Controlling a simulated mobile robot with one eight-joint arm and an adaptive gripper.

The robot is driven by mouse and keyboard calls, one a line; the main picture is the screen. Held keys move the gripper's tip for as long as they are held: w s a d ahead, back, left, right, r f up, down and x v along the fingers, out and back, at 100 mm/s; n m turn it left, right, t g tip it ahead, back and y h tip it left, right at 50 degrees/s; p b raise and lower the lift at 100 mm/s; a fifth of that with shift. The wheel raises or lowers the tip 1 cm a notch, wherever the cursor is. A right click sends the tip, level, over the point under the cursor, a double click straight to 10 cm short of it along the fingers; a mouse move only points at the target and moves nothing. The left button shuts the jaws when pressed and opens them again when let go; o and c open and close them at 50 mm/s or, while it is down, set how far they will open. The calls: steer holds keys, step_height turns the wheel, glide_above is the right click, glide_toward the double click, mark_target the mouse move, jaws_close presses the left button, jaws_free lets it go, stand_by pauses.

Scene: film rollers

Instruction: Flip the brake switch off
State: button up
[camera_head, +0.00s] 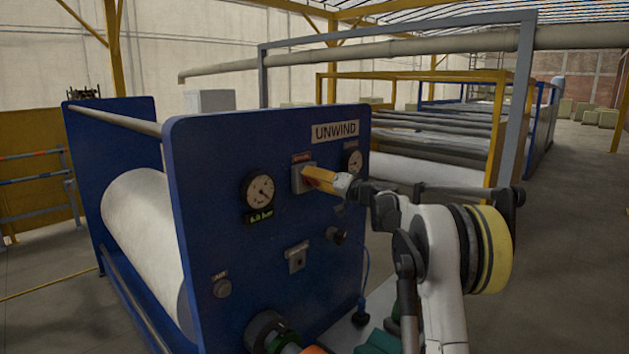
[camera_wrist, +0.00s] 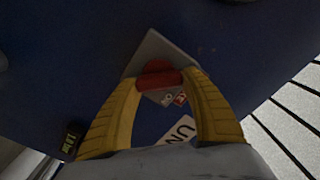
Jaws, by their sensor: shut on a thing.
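A grey switch plate (camera_head: 297,180) sits on the upper part of the blue UNWIND panel, under a small red label (camera_head: 302,157) too small to read. My gripper (camera_head: 309,176) reaches it from the right with its yellow fingers. In the wrist view the grey plate (camera_wrist: 153,47) carries a red switch handle (camera_wrist: 159,75). My gripper (camera_wrist: 160,82) is shut on this handle, one fingertip at each side. In the head view my fingers hide the handle.
The blue panel (camera_head: 225,165) also carries two gauges (camera_head: 258,191) (camera_head: 353,161), a lower grey switch (camera_head: 297,259), a round button (camera_head: 222,288) and a black knob (camera_head: 338,236). A white roll (camera_head: 145,235) lies behind it. Open floor (camera_head: 570,250) is at the right.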

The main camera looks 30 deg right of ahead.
stand_by(0.3)
steer(key=o, duration=1.2)
steer(key=shift+s, duration=0.1)
steer(key=v, duration=1.1)
steer(key=shift+s+d, duration=0.15)
steer(key=shift+s, duration=0.2)
